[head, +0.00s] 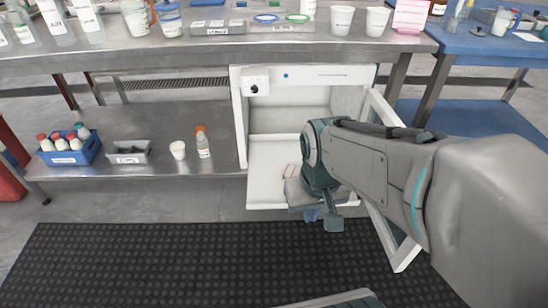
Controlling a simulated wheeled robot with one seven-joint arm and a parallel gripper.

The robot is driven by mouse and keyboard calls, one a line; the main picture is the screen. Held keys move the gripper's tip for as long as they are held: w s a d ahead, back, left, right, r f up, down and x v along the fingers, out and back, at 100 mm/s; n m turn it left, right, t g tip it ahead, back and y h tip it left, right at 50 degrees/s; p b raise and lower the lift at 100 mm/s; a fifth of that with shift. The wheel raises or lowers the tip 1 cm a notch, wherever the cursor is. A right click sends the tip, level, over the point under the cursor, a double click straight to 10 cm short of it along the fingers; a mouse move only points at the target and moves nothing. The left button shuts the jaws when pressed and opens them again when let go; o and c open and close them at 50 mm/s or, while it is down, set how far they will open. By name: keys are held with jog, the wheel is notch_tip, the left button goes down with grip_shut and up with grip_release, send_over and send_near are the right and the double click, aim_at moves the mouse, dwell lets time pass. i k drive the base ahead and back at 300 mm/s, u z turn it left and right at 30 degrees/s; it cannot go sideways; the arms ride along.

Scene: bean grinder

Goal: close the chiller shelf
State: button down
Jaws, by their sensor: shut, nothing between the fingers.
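The white chiller (240,120) stands open under the metal bench, with its door (400,250) swung out to the right. The white chiller shelf (265,185) is pulled out of the front of the chiller, low down. My gripper (325,220) is shut and empty at the shelf's front right. My arm hides the right part of the shelf and much of the door. I cannot tell whether my gripper touches the shelf. A small reddish-brown item (290,170) shows on the shelf, partly hidden by my gripper.
The bench top (140,55) holds bottles, cups and trays. The lower shelf (130,190) holds a blue crate (72,158) of bottles, a grey tray (128,158), a white cup (178,150) and an orange-capped bottle (203,145).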

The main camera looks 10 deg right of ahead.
aim_at(269, 155)
jog(key=u, duration=1.2)
jog(key=i, duration=0.65)
jog(key=z, duration=3.15)
